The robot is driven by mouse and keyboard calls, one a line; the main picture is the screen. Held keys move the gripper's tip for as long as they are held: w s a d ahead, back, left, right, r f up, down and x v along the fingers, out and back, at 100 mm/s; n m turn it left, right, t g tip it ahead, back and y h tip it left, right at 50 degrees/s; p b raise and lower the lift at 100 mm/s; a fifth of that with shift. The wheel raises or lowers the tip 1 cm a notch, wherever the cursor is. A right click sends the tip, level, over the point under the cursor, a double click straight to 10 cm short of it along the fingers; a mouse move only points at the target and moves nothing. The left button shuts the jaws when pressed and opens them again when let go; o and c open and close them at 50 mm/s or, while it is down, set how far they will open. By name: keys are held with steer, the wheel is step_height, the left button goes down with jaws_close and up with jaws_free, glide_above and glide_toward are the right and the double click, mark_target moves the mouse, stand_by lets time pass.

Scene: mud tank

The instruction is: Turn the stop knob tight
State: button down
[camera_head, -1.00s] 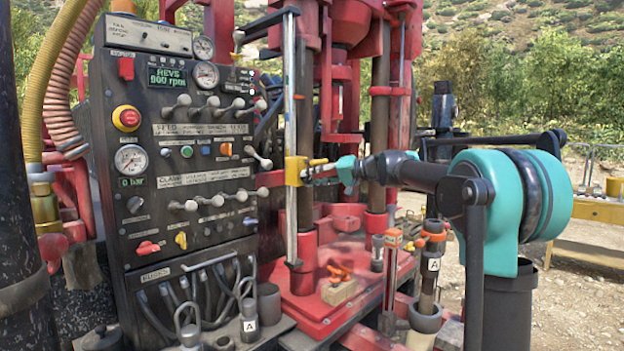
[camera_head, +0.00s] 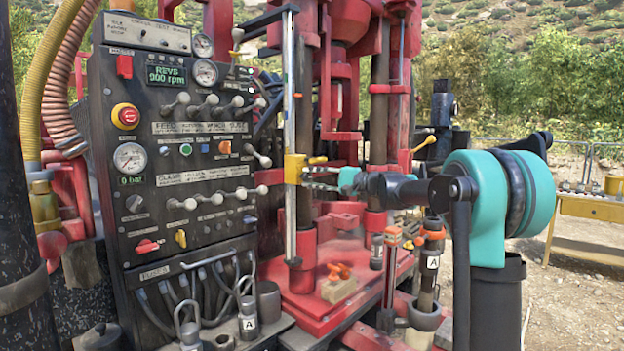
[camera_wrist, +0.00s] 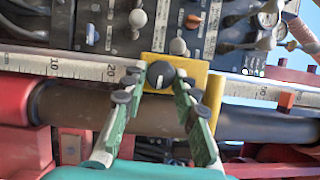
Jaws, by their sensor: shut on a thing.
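The yellow stop block (camera_head: 293,167) sits on the upright scale rail (camera_head: 290,110) beside the control panel. In the wrist view the block (camera_wrist: 203,86) is on the numbered scale (camera_wrist: 60,66), and the black stop knob (camera_wrist: 160,72) with a light mark line is on its face. My gripper (camera_wrist: 161,82) has one green-padded finger on either side of the knob, fingertips closed on it. In the head view my gripper (camera_head: 318,178) reaches the block from the right; the knob is hard to make out there.
The black control panel (camera_head: 150,217) with levers and gauges stands left of the rail. The red rig frame (camera_head: 340,60) and drill pipe are close behind my gripper. A red base plate (camera_head: 300,305) is below. A yellow table (camera_head: 590,207) is at far right.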

stand_by(0.5)
steer(key=c, duration=1.2)
jaws_free()
steer(key=shift+d, duration=0.1)
steer(key=shift+v, duration=3.9)
steer(key=shift+f, duration=0.1)
